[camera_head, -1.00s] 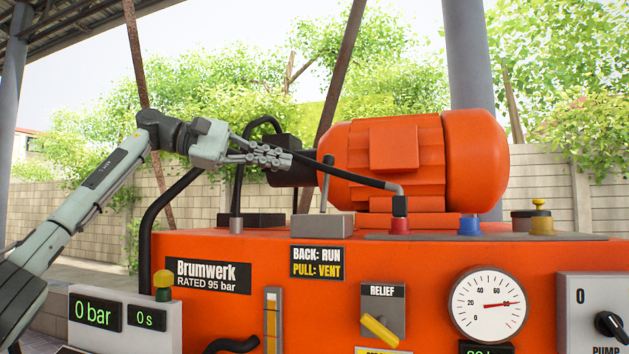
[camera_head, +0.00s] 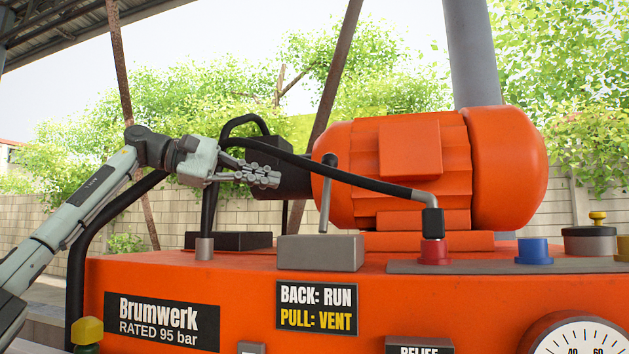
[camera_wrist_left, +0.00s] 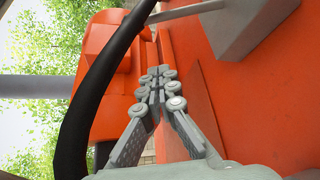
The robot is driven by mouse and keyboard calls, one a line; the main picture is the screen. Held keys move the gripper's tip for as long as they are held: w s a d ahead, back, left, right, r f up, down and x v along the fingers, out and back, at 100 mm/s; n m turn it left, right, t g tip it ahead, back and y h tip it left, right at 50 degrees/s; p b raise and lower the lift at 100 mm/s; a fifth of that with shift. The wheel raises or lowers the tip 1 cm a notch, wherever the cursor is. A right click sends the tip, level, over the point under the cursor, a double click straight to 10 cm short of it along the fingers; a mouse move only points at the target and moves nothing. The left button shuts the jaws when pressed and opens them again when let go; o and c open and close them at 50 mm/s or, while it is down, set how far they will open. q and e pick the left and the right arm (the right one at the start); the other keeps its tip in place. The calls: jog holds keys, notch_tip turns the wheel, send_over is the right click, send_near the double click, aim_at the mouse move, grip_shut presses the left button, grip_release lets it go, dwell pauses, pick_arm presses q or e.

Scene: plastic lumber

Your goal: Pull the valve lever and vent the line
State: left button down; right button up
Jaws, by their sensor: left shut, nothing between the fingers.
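The valve lever (camera_head: 326,200) is a thin grey rod with a rounded top, nearly upright on a grey block (camera_head: 320,253). The sign (camera_head: 317,307) below it reads "BACK: RUN / PULL: VENT". My left gripper (camera_head: 272,178) is shut and empty, to the left of the lever and a little below its top, with a gap in the picture. In the left wrist view the shut fingertips (camera_wrist_left: 160,80) show clear of the lever rod (camera_wrist_left: 190,11) and its block (camera_wrist_left: 250,28). My right gripper is not in view.
A black hose (camera_head: 350,177) crosses the lever and ends at a red port (camera_head: 433,252). An orange motor (camera_head: 410,170) stands behind. A blue port (camera_head: 532,250) is further right. The pressure gauge (camera_head: 580,338) is cut off at the bottom.

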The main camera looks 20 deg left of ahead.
aim_at(327, 193)
pick_arm(q)
jog(key=d, duration=0.3)
jog(key=w+d, duration=0.1)
jog(key=d, duration=0.5)
jog(key=shift+w+f, duration=0.4)
jog(key=shift+s+d+r, duration=0.1)
jog(key=shift+s+d, duration=0.05)
jog(key=shift+s, duration=0.1)
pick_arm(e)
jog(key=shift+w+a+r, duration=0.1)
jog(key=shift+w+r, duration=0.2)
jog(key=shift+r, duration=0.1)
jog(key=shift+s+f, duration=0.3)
pick_arm(q)
jog(key=shift+s+b, duration=0.15)
jog(key=shift+b, duration=0.15)
